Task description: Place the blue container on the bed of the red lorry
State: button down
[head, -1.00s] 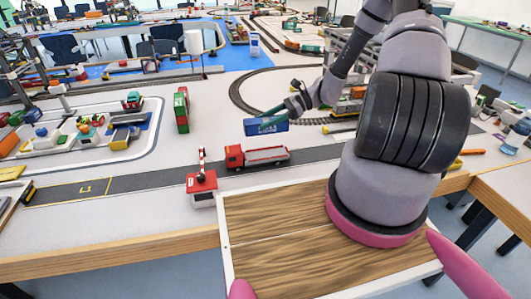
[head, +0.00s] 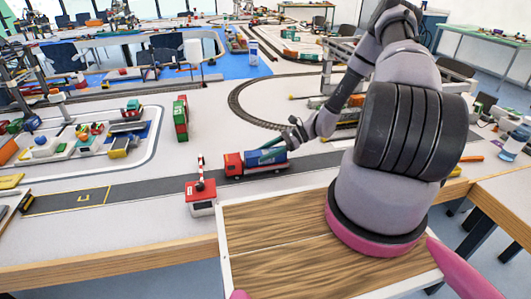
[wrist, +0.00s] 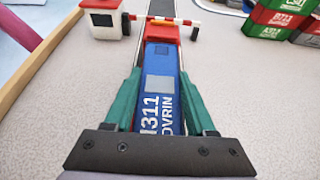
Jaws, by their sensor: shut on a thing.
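The blue container (head: 267,157) is at the bed of the red lorry (head: 234,164), lengthwise behind the cab, in the head view. In the wrist view the blue container (wrist: 161,82) lies between the two green fingers of my gripper (wrist: 160,88), with the red cab (wrist: 162,32) just beyond its far end. My gripper (head: 272,150) is shut on the container from above. The container looks level and in line with the lorry. The lorry bed is hidden beneath it, so I cannot tell whether the container rests fully on it.
A red and white gatehouse (head: 200,198) with a barrier stands in front of the lorry's left end. Stacked green and red containers (head: 180,118) stand behind and left of it. The grey road (head: 130,186) is clear to the left.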

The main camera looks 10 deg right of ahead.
jog(key=shift+f, duration=0.15)
jog(key=shift+c, duration=1.1)
grip_release()
